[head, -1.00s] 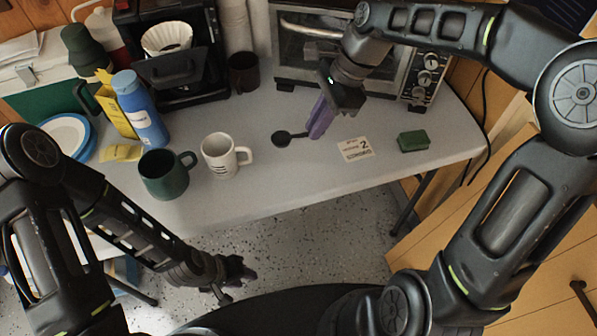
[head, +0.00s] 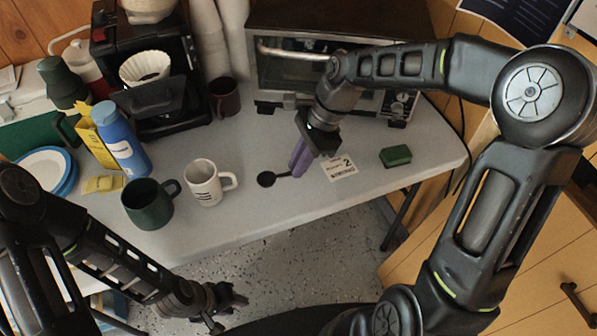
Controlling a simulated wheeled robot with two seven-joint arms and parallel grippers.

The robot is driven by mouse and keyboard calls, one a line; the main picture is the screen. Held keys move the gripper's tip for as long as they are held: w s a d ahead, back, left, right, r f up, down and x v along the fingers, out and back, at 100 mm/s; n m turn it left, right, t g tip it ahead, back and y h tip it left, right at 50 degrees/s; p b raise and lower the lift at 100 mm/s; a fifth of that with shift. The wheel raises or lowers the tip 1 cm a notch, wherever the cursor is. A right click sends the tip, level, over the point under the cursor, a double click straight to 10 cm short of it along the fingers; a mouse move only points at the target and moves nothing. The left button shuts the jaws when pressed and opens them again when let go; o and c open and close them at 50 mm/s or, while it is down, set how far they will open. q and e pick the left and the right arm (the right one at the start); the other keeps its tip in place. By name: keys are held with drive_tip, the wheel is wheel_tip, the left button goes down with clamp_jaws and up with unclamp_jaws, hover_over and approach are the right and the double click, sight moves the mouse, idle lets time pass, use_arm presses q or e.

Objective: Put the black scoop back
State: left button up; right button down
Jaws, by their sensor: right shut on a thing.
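The black scoop (head: 266,179) has a round bowl and a short handle pointing right. It is at or just above the white table, left of a white card marked "2" (head: 339,169); I cannot tell if it touches the table. My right gripper (head: 298,168), with purple jaws pointing down, is shut on the scoop's handle end, and the jaws hide part of the handle. My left gripper (head: 228,309) is low in front of the table, away from the scoop; its dark fingers look apart and empty.
A white mug (head: 202,184) and a green mug (head: 147,208) stand left of the scoop. A green sponge (head: 395,156) lies right of the card. A toaster oven (head: 300,70), brown cup (head: 224,97) and coffee maker (head: 150,95) stand behind. The table's front strip (head: 250,222) is clear.

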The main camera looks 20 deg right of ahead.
drive_tip(key=shift+f, duration=1.85)
drive_tip(key=shift+f, duration=0.15)
drive_tip(key=c, duration=1.5)
unclamp_jaws()
drive_tip(key=v, duration=1.2)
